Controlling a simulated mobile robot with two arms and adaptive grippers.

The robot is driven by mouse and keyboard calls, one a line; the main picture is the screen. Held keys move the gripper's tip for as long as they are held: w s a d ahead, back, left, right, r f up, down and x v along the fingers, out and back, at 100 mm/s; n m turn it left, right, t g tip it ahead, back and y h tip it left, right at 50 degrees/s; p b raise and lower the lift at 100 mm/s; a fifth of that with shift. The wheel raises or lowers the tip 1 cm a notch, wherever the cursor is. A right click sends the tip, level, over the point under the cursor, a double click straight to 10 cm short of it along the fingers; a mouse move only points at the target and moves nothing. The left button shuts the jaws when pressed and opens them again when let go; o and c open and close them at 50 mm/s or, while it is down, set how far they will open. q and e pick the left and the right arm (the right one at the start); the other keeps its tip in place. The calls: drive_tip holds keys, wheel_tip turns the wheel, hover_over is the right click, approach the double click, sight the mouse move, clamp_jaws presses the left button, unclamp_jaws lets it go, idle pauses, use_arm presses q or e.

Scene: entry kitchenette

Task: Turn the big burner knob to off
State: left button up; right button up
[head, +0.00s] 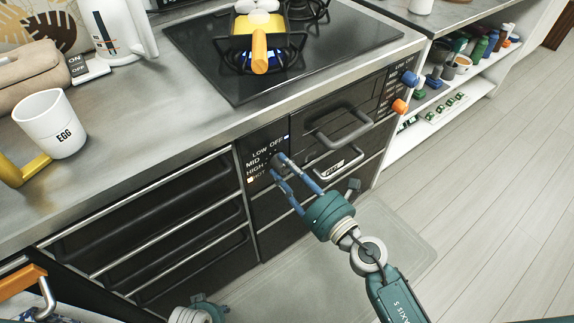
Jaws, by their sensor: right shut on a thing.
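The big burner knob (279,158) is a dark knob on the black stove front. The words LOW, OFF, MID, HIGH and HOT are printed around it. My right gripper (276,167) is shut on the knob, its blue fingers on either side. The fingers cover much of the knob, so I cannot tell where it points. A small light by HOT glows. Blue glow shows at the burner (262,61) under a yellow pan (258,24). Part of my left gripper (207,304) shows at the bottom edge; its fingers cannot be made out.
Blue (409,77) and orange (400,106) knobs stick out right of the dark oven handle (342,134). A white EGG mug (50,124) stands on the left counter (140,125). Drawer handles line the front below. The floor at right is clear.

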use_arm(q)
drive_tip(key=shift+s+a+f+p, duration=0.1)
drive_tip(key=shift+s+f+p, duration=0.2)
drive_tip(key=shift+s+f, duration=0.65)
drive_tip(key=shift+s+a+f+p, duration=0.1)
drive_tip(key=shift+s+f+p, duration=0.15)
drive_tip(key=shift+s+f, duration=0.65)
use_arm(e)
drive_tip(key=shift+s+f+m, duration=0.1)
drive_tip(key=shift+f+m, duration=0.1)
drive_tip(key=shift+m, duration=0.5)
drive_tip(key=shift+s+f+m, duration=0.1)
drive_tip(key=shift+f+m, duration=0.05)
drive_tip(key=shift+m, duration=0.55)
use_arm(q)
drive_tip(key=shift+w+f, duration=0.25)
drive_tip(key=shift+w, duration=0.05)
use_arm(e)
drive_tip(key=shift+a, duration=0.1)
drive_tip(key=o, duration=1.2)
drive_tip(key=shift+w+r, duration=0.1)
drive_tip(key=shift+c, duration=0.2)
drive_tip(key=shift+r, duration=0.1)
drive_tip(key=v, duration=1.2)
drive_tip(key=shift+w, duration=0.1)
